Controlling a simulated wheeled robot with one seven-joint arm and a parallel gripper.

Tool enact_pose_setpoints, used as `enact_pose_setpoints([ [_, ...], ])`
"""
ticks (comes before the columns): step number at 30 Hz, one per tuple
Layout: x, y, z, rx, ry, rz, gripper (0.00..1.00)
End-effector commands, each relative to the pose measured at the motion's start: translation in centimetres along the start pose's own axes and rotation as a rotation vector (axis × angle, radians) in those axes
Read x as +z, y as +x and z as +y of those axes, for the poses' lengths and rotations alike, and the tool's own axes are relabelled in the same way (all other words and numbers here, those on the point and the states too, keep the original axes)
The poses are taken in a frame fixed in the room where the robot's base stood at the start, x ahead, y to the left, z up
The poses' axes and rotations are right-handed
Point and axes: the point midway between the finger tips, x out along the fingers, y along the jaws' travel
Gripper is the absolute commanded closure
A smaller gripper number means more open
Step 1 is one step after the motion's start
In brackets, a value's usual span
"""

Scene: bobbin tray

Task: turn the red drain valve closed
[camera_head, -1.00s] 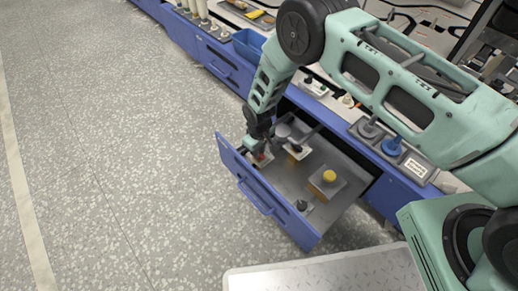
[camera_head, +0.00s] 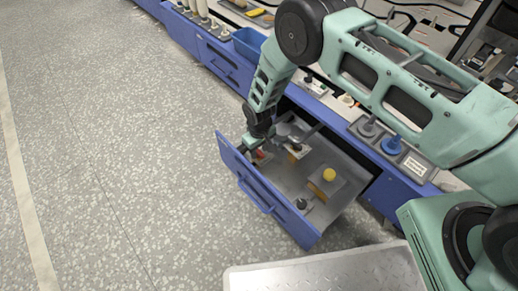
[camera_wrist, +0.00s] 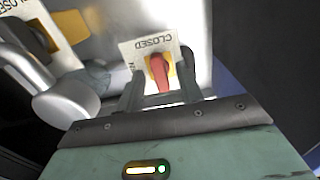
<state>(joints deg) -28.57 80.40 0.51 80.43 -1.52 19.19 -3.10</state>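The red drain valve (camera_wrist: 158,72) has a red handle on a yellow base, on a pale plate (camera_wrist: 133,52) marked "CLOSED". In the wrist view its handle points down toward my gripper, at an angle to the word; a second label on the plate is mostly hidden. In the head view the valve (camera_head: 261,154) shows as a small red patch in the open drawer (camera_head: 318,209), near its front left corner. My gripper (camera_wrist: 161,84) is open, with one finger on each side of the handle and gaps visible. I cannot tell whether a finger touches it.
A dark-handled valve (camera_wrist: 37,38) on a yellow base is beside a grey cylinder (camera_wrist: 66,103) in the wrist view. The drawer also holds a yellow knob (camera_head: 329,174) and a small black knob (camera_head: 301,204). The drawer front (camera_head: 240,172) stands close to my gripper. The floor in front is clear.

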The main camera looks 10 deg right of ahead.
Motion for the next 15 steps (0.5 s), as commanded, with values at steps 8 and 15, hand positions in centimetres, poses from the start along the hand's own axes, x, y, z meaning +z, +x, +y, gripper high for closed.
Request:
enact_pose_setpoints([
  [8,-0.1,-0.9,0.0,0.000,-0.001,0.002,0.64],
  [15,-0.1,-5.7,0.0,0.000,-0.001,0.003,0.64],
])
